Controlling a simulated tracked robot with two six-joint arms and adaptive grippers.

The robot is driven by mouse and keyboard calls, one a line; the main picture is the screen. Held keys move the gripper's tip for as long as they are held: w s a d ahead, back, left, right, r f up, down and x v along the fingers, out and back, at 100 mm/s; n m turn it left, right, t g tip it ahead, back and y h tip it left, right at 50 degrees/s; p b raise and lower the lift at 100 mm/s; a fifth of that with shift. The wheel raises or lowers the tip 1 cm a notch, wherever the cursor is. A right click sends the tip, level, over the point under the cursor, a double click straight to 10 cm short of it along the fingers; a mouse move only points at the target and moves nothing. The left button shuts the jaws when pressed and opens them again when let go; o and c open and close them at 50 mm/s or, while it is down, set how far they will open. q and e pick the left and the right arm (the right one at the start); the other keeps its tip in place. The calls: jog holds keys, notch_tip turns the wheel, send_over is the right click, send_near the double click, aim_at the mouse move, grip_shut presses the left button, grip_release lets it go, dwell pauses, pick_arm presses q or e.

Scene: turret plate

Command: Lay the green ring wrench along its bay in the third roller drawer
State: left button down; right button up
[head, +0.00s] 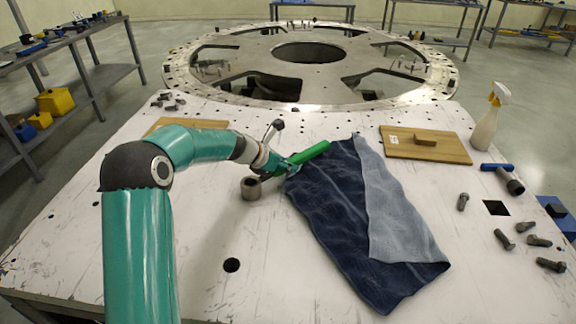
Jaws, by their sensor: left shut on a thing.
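The green ring wrench (312,152) shows as a bright green bar at the upper left edge of the dark blue cloth. My left gripper (281,167) is shut on its near left end. The wrench points away to the upper right; its ring ends cannot be made out. I cannot tell whether it touches the cloth or is held just above it. The roller drawer and its bays are not in view. My right gripper is not in view.
A dark blue cloth (335,215) with a lighter fold covers the plate's middle. A steel socket (251,189) stands close to my left gripper.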

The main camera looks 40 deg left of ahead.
pick_arm(q)
jog(key=shift+f, duration=0.15)
jog(key=c, duration=0.9)
grip_release()
